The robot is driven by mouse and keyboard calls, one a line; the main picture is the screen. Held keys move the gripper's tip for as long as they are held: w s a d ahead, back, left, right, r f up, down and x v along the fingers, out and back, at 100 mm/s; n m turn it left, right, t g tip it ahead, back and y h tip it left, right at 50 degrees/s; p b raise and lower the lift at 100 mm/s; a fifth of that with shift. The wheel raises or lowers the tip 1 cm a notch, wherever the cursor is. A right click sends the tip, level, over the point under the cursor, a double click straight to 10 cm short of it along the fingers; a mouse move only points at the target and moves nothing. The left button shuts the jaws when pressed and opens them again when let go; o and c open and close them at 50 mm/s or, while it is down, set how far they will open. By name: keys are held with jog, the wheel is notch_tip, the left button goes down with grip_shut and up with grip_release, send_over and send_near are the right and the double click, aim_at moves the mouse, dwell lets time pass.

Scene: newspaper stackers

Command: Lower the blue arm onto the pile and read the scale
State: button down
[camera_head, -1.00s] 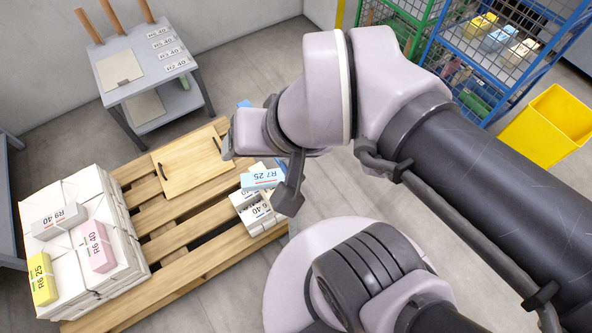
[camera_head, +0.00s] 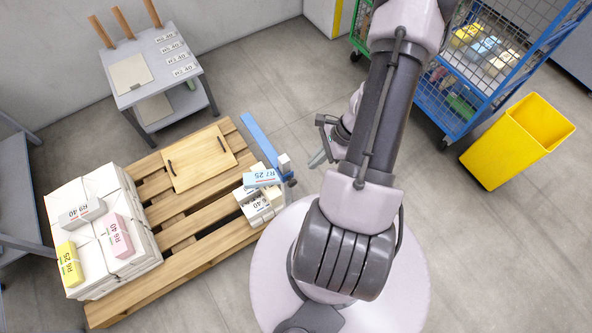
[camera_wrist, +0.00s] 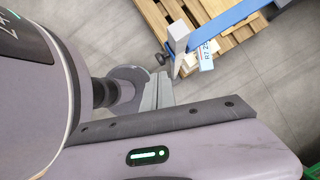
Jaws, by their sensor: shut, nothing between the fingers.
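The blue arm (camera_head: 256,135) is a long bar beside the pallet's right corner, with a pale block (camera_head: 284,163) near its near end. It also shows in the wrist view (camera_wrist: 225,20), with the pale block (camera_wrist: 179,36) close ahead of my fingers. The pile (camera_head: 257,205) is a small stack of white bundles topped by a light-blue one marked R7 25 (camera_head: 262,177). The bar runs beside the pile in the head view. No scale reading is legible. My gripper (camera_head: 318,160) is shut and empty, right of the blue arm; its fingers also show in the wrist view (camera_wrist: 158,88).
The pallet (camera_head: 180,232) holds a wooden board (camera_head: 200,160) and a larger white stack (camera_head: 130,262) with grey, pink and yellow bundles. A grey side table (camera_head: 150,75) stands behind. A yellow bin (camera_head: 500,150) and blue wire cage (camera_head: 440,100) are at right. Open floor lies between.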

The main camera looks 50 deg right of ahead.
aim_at(295, 181)
jog(key=b+x, duration=0.2)
jog(key=x, duration=0.7)
jog(key=shift+w+a+f+b, duration=0.1)
jog(key=shift+a+f+b, duration=0.15)
jog(key=shift+b, duration=0.1)
